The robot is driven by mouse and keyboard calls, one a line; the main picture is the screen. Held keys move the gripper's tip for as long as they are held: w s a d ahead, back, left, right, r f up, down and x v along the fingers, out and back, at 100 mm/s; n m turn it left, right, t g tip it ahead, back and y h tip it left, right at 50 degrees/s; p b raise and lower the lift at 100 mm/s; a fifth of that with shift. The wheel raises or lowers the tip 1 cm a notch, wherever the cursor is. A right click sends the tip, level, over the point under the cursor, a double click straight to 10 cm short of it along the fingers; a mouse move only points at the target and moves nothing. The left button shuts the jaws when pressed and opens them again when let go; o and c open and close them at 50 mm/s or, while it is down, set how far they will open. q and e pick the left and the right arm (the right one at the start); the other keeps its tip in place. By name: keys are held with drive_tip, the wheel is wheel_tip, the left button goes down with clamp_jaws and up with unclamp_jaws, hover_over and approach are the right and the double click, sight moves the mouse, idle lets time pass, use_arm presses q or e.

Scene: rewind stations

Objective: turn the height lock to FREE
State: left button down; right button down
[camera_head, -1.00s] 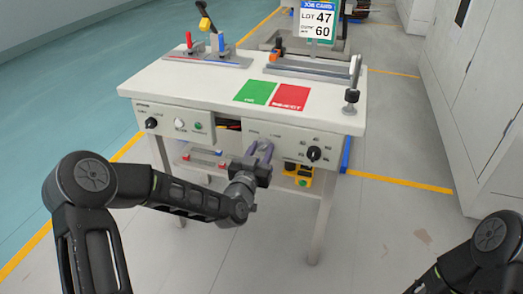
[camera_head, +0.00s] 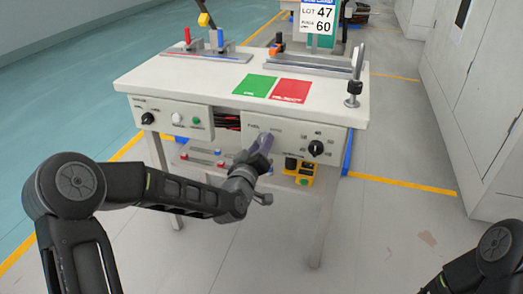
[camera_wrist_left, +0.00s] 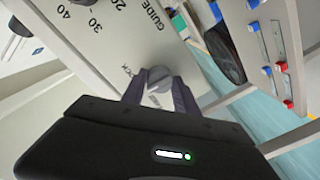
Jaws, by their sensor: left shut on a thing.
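My left gripper (camera_head: 264,142) is at the front panel of the white table, left of the large black dial (camera_head: 316,148). In the left wrist view its two fingers (camera_wrist_left: 159,90) are shut on a small round grey knob (camera_wrist_left: 158,75), which I take for the height lock. The lettering beside the knob is partly covered, so I cannot read its setting. In the head view the fingers hide the knob. My right arm shows only at the bottom right corner, and its gripper is out of the picture.
The table (camera_head: 200,80) carries a green mat (camera_head: 254,86), a red mat (camera_head: 290,90) and a metal post (camera_head: 354,88). A black knob (camera_head: 148,118) and buttons are on the left panel. A yellow box (camera_head: 303,172) hangs below. Grey cabinets stand at right.

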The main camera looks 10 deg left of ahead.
use_arm(q)
drive_tip(key=shift+n+b, duration=2.85)
drive_tip(key=shift+n, duration=2.15)
drive_tip(key=c, duration=0.9)
unclamp_jaws()
drive_tip(key=shift+c, duration=0.2)
drive_tip(key=shift+s, duration=0.1)
drive_tip(key=s+p, duration=0.1)
drive_tip(key=s, duration=0.6)
drive_tip(key=shift+s+a+p, duration=0.3)
drive_tip(key=shift+s+p, duration=0.05)
